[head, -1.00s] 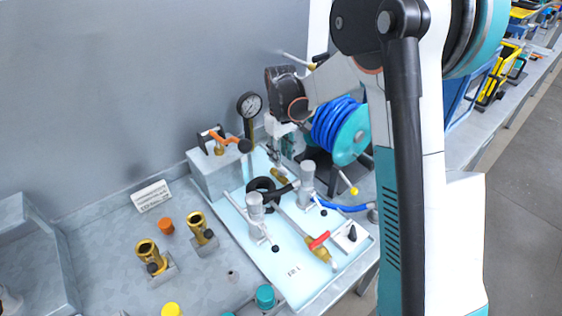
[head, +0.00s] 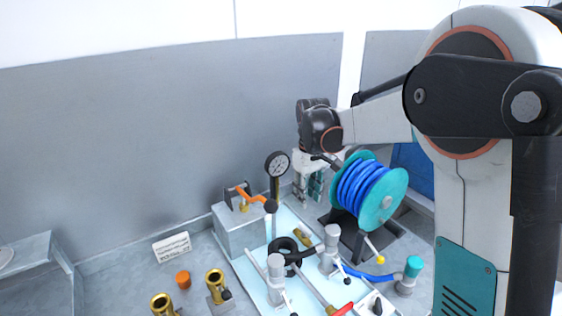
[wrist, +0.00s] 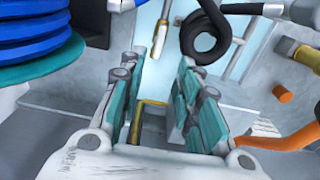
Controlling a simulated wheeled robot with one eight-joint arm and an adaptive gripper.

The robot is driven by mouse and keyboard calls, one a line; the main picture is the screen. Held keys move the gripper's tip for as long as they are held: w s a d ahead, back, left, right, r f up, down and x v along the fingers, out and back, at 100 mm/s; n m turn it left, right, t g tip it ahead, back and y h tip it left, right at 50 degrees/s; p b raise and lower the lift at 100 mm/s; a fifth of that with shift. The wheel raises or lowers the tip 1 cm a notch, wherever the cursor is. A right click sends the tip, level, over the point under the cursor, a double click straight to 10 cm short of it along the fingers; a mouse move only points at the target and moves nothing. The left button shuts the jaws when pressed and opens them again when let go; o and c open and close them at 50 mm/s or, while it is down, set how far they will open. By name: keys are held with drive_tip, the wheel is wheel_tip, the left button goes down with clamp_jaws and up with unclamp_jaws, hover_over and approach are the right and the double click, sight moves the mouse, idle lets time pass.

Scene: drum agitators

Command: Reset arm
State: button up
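My arm reaches in from the right of the head view and bends down at the wrist. My gripper (head: 308,187) hangs pointing down behind the workbench panel, between the pressure gauge and the blue hose reel. In the wrist view my gripper (wrist: 158,85) shows two teal-padded fingers spread apart with nothing between them. A brass-ended rod (wrist: 161,35) and a black coiled hose (wrist: 205,38) lie beyond the fingertips.
The blue hose reel (head: 396,207) stands close to the right of my gripper. The gauge (head: 277,164) and a grey block with an orange-handled valve (head: 236,234) are to its left. A light-blue panel (head: 262,287) carries valves. Brass fittings (head: 215,283) stand at the front left.

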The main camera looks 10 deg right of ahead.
drive_tip(key=s+r+m+t, duration=0.2)
drive_tip(key=s+r+t, duration=0.1)
drive_tip(key=s, duration=1.1)
drive_tip(key=s+r+m+t, duration=0.2)
drive_tip(key=s+r+t, duration=0.1)
drive_tip(key=s, duration=1.1)
drive_tip(key=shift+m+t, duration=0.3)
drive_tip(key=shift+t, duration=0.2)
